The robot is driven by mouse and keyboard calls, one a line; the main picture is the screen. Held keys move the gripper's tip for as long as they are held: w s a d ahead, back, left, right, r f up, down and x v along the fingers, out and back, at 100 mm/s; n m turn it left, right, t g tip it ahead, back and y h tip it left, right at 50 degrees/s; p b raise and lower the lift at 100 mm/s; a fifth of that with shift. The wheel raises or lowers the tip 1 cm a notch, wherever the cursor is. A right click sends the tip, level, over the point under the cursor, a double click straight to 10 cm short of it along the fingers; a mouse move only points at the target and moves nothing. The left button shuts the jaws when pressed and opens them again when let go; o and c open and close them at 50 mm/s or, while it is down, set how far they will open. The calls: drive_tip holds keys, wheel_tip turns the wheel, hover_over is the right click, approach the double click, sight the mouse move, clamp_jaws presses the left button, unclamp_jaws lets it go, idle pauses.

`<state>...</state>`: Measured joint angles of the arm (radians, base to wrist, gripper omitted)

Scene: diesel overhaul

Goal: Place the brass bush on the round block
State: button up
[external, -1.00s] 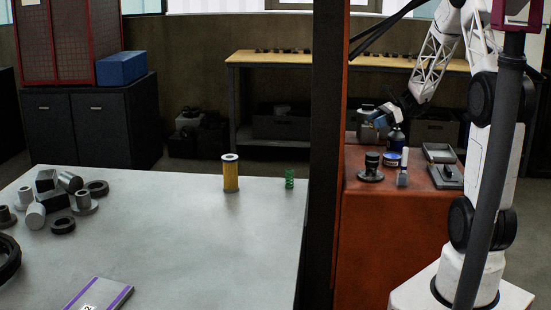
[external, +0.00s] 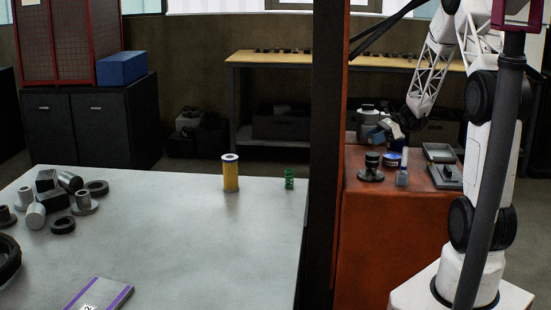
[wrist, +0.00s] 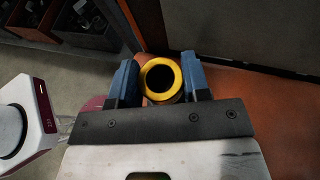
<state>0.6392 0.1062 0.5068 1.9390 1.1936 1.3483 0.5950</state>
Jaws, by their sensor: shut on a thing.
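In the wrist view the brass bush (wrist: 160,78) is a yellow ring with a dark bore, seen end-on. My gripper (wrist: 159,80) has its blue fingers on either side of it and is shut on it. In the external view my gripper (external: 391,130) is small and above the back of the red-orange bench; the bush cannot be made out there. A dark round piece with a wide flat base (external: 371,174) stands on the bench, below and left of my gripper. It may be the round block, but I cannot tell for certain.
The red-orange bench (external: 358,215) also holds a blue-and-white tin (external: 392,159), a small pale block (external: 402,178) and grey trays (external: 446,175). A dark red post (external: 335,130) stands left of it. The wrist view shows a white device (wrist: 28,118) at left.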

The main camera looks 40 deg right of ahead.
sight(373, 154)
drive_tip(key=shift+f, duration=1.85)
drive_tip(key=shift+f, duration=0.15)
drive_tip(key=o, duration=1.1)
drive_tip(key=shift+d, duration=0.1)
drive_tip(key=v, duration=1.2)
